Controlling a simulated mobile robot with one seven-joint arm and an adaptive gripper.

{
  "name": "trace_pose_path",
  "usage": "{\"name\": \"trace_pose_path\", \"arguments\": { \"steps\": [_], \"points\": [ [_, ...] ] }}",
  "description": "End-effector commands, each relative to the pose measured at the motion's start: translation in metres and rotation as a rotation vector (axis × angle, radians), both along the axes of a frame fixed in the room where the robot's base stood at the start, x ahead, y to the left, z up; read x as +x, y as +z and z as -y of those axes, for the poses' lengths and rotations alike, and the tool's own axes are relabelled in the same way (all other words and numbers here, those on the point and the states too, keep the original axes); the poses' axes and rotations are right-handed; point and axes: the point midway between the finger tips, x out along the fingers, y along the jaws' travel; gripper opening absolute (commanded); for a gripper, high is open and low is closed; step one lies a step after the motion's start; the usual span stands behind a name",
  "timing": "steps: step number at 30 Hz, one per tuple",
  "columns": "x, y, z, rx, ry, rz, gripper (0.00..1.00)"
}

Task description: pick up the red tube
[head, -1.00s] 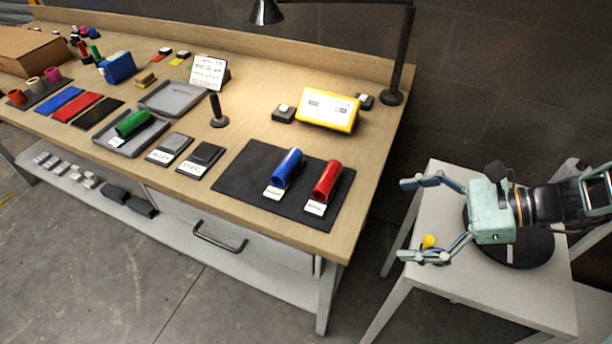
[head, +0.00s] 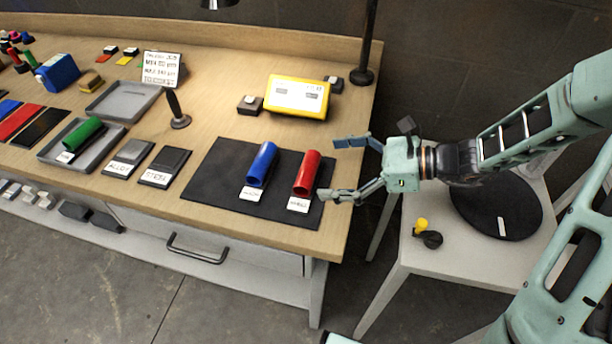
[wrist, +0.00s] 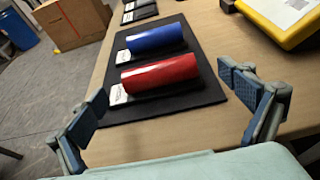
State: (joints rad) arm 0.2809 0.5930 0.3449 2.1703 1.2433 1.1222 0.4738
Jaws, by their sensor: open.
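The red tube (head: 307,174) lies on the black mat (head: 214,178) near the right end of the bench, with a white label at its near end. A blue tube (head: 262,164) lies beside it on the left. My gripper (head: 336,169) is open and empty, just right of the red tube, its fingers pointing toward it. In the wrist view the red tube (wrist: 160,73) lies crosswise ahead of the spread fingers (wrist: 172,108), with the blue tube (wrist: 157,39) beyond it. The fingers do not appear to touch the tube.
A yellow device (head: 297,97) stands behind the mat, and a lamp post (head: 367,45) rises at the back right. A green tube (head: 83,133) lies in a grey tray (head: 108,150) at left. A small light table (head: 460,245) stands right of the bench.

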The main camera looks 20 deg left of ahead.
Motion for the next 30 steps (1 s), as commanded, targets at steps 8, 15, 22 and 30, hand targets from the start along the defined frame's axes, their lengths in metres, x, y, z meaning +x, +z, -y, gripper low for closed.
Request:
{"name": "trace_pose_path", "arguments": {
  "steps": [8, 15, 22, 30],
  "points": [
    [-0.008, -0.015, -0.029, 0.001, 0.004, -0.003, 0.96],
    [-0.009, -0.022, -0.05, 0.0, 0.001, 0.001, 0.96],
    [-0.009, -0.022, -0.05, 0.0, 0.0, 0.001, 0.94],
    [-0.008, -0.022, -0.05, 0.0, 0.001, 0.001, 0.64]
  ]
}}
